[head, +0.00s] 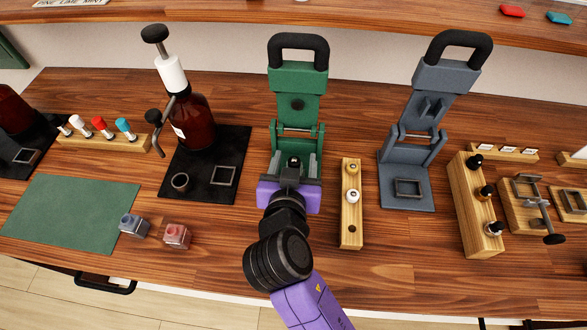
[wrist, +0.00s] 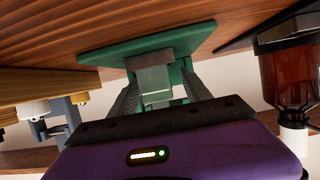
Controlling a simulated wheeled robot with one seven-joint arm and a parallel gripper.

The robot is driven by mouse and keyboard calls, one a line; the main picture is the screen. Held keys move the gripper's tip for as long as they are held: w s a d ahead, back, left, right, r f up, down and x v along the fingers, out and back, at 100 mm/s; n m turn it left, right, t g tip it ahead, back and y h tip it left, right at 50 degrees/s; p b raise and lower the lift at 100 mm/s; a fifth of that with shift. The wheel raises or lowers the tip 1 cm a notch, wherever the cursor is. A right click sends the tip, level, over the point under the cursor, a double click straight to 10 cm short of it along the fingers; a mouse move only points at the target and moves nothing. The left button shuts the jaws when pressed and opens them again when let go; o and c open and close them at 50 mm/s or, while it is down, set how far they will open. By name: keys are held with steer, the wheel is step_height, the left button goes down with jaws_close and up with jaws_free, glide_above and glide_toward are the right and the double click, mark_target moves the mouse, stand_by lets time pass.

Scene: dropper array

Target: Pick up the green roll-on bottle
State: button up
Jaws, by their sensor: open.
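My gripper (head: 294,168) is at the foot of the green press (head: 297,105), its two grey fingers apart. In the wrist view my gripper (wrist: 154,88) has a pale green, see-through block (wrist: 155,82) between its fingers, in front of a grey block on the green base (wrist: 105,54). This is probably the green roll-on bottle, but its outline is partly hidden. I cannot tell whether the fingers touch the bottle.
A wooden rack (head: 351,225) stands close right of my gripper. A grey press (head: 408,180) is farther right. A brown pump bottle (head: 192,122) stands on a black base at left. Two small jars (head: 134,226) (head: 177,236) and a green mat (head: 70,212) lie front left.

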steer(key=shift+w+f, duration=0.15)
steer(key=shift+w, duration=0.15)
jaws_close()
